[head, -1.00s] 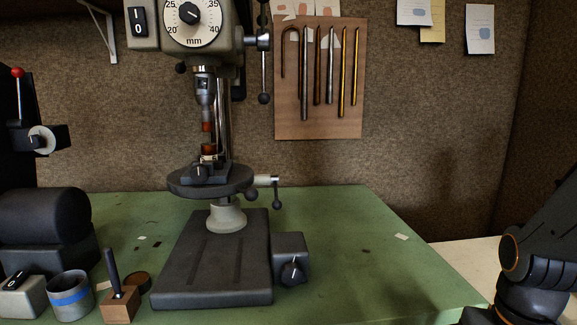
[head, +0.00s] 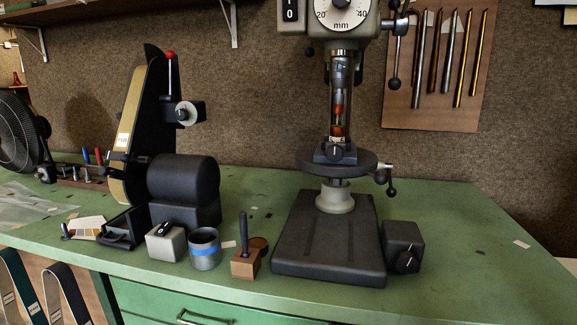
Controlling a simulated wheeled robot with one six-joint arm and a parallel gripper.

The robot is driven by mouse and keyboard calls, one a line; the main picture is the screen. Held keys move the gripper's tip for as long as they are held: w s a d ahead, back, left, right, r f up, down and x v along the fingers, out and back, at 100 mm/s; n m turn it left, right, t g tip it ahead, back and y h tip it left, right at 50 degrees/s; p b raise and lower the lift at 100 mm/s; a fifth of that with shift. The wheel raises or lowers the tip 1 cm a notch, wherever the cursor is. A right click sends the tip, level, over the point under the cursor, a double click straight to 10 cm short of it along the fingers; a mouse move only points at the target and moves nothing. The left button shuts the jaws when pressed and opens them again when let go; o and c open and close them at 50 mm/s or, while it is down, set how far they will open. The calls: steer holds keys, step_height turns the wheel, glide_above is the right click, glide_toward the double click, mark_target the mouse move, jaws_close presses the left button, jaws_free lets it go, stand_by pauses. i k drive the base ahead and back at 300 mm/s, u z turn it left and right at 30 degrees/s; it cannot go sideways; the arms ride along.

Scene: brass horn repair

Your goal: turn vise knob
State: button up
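The small dark vise (head: 335,151) sits on the round drill press table (head: 337,164). Its knob (head: 334,153) faces me on the front, with a pale pointer line on it. An orange-brown piece (head: 337,130) stands upright above the vise, under the drill chuck (head: 340,70). I cannot tell whether the vise jaws touch it. My gripper is not in view.
A box with a second knob (head: 406,258) sits right of the drill press base (head: 330,255). A crank handle (head: 391,183) sticks out right of the round table. A belt sander (head: 140,130), grey cup (head: 205,252) and wooden block (head: 243,263) stand left. The right bench end is mostly clear.

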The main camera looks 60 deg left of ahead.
mark_target(334, 153)
steer(key=k, duration=2.05)
steer(key=u, duration=0.55)
steer(key=i, duration=1.5)
steer(key=z, duration=0.1)
